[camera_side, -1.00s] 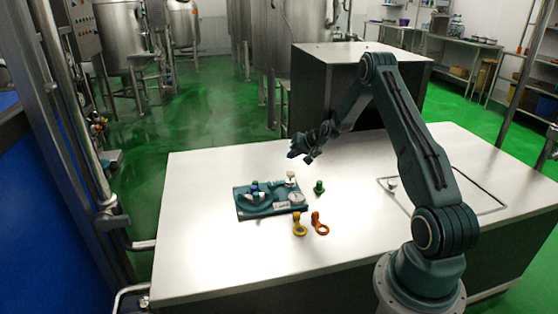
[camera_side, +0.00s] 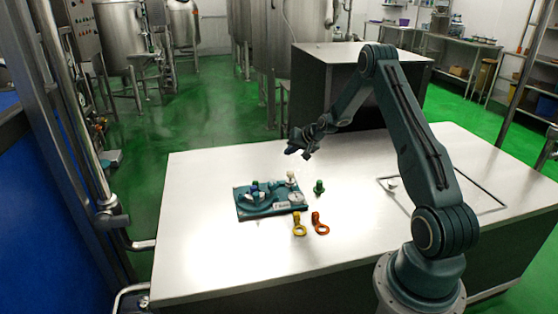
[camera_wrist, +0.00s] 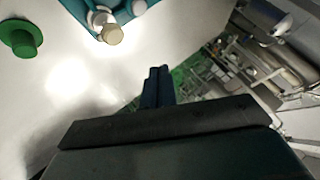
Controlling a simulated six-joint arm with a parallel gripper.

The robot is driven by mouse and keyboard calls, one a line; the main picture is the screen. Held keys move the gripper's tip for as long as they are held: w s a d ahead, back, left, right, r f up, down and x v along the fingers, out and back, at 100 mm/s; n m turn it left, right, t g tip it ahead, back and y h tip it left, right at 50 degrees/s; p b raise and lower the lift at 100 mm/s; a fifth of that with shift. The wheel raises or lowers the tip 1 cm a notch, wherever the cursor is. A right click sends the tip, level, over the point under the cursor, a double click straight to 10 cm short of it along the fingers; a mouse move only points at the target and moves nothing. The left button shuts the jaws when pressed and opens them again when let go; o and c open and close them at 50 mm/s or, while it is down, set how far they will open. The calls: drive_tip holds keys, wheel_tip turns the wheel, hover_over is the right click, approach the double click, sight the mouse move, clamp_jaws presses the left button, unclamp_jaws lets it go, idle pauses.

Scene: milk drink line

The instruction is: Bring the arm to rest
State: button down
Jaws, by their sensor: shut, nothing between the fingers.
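My gripper (camera_side: 292,149) hangs in the air above the far part of the white table (camera_side: 220,270), higher than the teal fixture board (camera_side: 248,213) and behind it. In the wrist view its two dark fingers (camera_wrist: 157,72) are together with nothing between them. The board lies flat on the table and carries a round gauge, a white-capped fitting (camera_side: 291,176) and blue and grey parts. Part of the board shows at the top of the wrist view.
A green knob-like part (camera_side: 319,187) stands right of the board. A yellow ring-ended part (camera_side: 299,224) and an orange one (camera_side: 319,225) lie in front. A thin dark outline (camera_side: 490,210) marks the table's right side. A large grey cabinet (camera_side: 335,85) stands behind the table.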

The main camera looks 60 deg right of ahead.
drive_tip(key=s+a+r+n+g+y, duration=0.1)
drive_tip(key=s+a+r+n, duration=0.2)
drive_tip(key=a+r, duration=0.85)
drive_tip(key=s+a+r+n+g, duration=0.1)
drive_tip(key=s+a+r+n, duration=0.25)
drive_tip(key=a+r, duration=0.85)
drive_tip(key=s+a+n, duration=0.1)
drive_tip(key=s+a, duration=0.4)
drive_tip(key=s, duration=0.3)
drive_tip(key=s+a+r+n+g, duration=0.1)
drive_tip(key=s+a, duration=0.3)
drive_tip(key=s, duration=0.5)
drive_tip(key=s+a+r+n, duration=0.1)
drive_tip(key=s+a+n, duration=0.1)
drive_tip(key=s+a, duration=0.3)
drive_tip(key=s, duration=0.3)
drive_tip(key=shift+s+a+r, duration=0.15)
drive_tip(key=shift+s+a, duration=0.05)
drive_tip(key=shift+a, duration=0.1)
